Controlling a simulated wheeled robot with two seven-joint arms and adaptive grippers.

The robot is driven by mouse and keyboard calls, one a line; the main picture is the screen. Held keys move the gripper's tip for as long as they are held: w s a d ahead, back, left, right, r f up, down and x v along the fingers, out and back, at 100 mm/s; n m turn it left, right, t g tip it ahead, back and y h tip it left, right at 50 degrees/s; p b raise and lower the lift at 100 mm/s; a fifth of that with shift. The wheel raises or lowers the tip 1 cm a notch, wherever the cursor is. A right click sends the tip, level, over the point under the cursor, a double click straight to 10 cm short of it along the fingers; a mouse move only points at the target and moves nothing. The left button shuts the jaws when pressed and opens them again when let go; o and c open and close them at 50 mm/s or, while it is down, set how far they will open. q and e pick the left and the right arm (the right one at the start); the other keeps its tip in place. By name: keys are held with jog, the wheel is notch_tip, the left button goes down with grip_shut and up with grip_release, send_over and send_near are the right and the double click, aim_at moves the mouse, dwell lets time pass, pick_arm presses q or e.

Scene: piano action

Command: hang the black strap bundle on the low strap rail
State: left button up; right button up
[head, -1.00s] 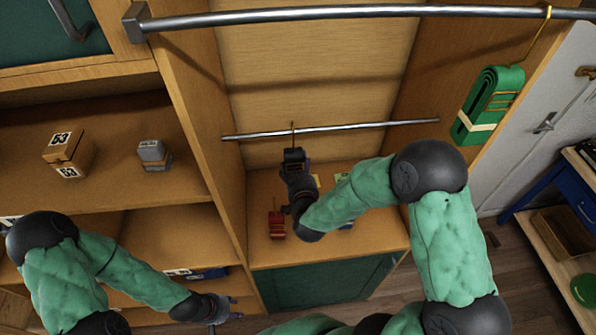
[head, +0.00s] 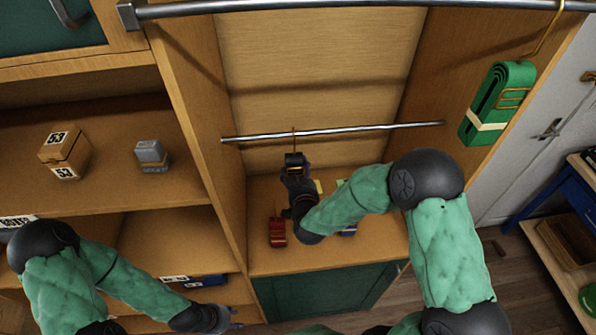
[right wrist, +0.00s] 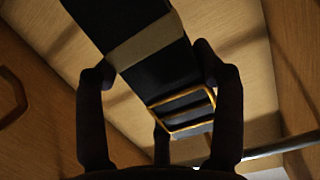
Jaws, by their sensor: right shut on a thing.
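My right gripper (head: 299,177) is shut on the black strap bundle (head: 294,159) and holds it just below the low strap rail (head: 370,128). In the right wrist view the bundle (right wrist: 155,55), with a pale band and gold wire, sits between the two fingers. Its thin hook reaches up to the rail in the head view; I cannot tell whether the hook is over the rail or touching it. The rail also shows at lower right in the right wrist view (right wrist: 282,146). My left gripper (head: 222,318) is low at the left; its jaw opening is unclear.
A high rail (head: 350,10) crosses the top, with a green strap bundle (head: 497,103) hanging at its right. A red bundle (head: 277,232) sits on the bay floor. A box marked 53 (head: 64,152) and a grey block (head: 151,155) stand on the left shelf.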

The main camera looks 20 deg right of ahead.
jog(key=o, duration=1.4)
jog(key=v, duration=1.2)
